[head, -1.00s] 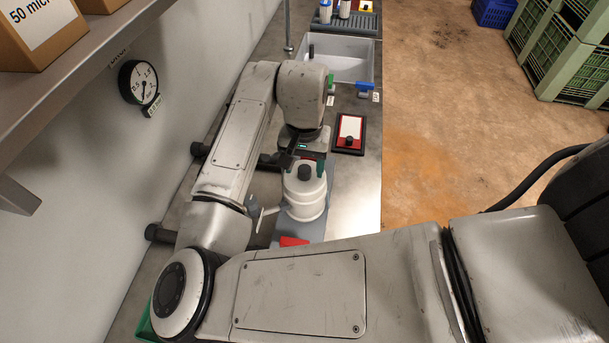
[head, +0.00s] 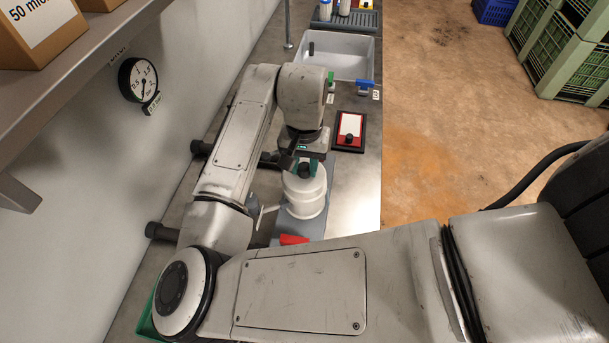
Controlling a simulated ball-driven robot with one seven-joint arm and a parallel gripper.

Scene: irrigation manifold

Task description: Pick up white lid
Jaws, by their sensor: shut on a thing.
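The white lid (head: 292,182) sits on top of a white round canister (head: 306,206) on the bench, with a dark knob (head: 306,170) at its middle. My gripper (head: 305,165) is directly over the lid, its fingers at either side of the knob and shut on it. The lid still appears to rest on the canister; I cannot see a gap. My wrist hides part of the far side of the lid.
A red-and-white panel with a black knob (head: 350,131) lies on the bench beyond and to the right. A grey sink (head: 345,58) is farther back. A red object (head: 293,240) lies nearer me. A wall gauge (head: 138,80) is at left.

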